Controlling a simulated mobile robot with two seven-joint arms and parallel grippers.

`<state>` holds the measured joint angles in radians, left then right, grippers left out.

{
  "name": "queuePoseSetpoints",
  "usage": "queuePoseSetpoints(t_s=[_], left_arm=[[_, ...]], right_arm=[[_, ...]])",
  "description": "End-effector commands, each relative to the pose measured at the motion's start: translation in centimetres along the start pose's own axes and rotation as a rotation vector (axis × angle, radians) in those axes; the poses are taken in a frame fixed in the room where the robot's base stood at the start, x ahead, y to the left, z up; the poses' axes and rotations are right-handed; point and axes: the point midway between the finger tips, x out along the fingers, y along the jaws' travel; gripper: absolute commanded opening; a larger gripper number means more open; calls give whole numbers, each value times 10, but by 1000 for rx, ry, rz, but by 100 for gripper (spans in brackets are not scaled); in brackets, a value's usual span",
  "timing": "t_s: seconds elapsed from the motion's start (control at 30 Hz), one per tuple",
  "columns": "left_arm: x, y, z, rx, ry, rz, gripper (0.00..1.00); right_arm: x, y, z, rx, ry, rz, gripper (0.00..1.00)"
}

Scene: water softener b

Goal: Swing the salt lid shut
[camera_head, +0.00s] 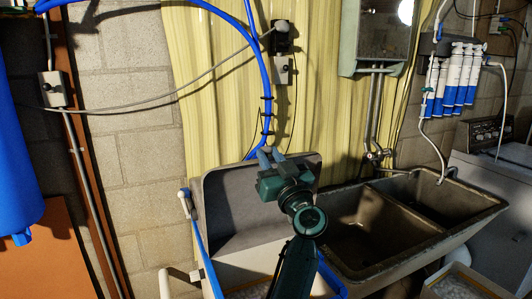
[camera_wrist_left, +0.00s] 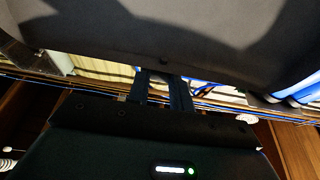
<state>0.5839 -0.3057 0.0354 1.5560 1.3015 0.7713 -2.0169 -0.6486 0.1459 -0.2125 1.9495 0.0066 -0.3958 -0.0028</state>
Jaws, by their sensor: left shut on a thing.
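The salt lid (camera_head: 236,206) is a grey panel standing open, raised against the wall behind the softener in the head view. My left gripper (camera_head: 270,156) is at the lid's top edge, with its green body in front of the lid. It is shut on the lid's edge. In the left wrist view, the two dark fingers (camera_wrist_left: 163,88) reach up to the broad dark grey lid (camera_wrist_left: 170,28). The wrist and arm hide part of the lid and the softener opening below it. My right gripper is not in view.
A double sink (camera_head: 385,225) stands right of the lid. A blue hose (camera_head: 263,75) hangs on the yellow wall panel above the gripper. A hose fitting (camera_head: 184,194) is left of the lid. A blue tank (camera_head: 15,150) is at the far left.

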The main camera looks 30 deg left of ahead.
Motion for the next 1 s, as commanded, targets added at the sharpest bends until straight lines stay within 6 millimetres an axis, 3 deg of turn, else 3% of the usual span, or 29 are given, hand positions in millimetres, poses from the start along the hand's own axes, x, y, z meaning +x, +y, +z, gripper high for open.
queuePoseSetpoints(t_s=[0.53, 1.0], left_arm=[[-12, 0, -2, -1, 1, 1, 7], [-53, 0, 2, -2, 0, 1, 7]], right_arm=[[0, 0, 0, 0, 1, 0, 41], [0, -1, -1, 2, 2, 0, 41]])
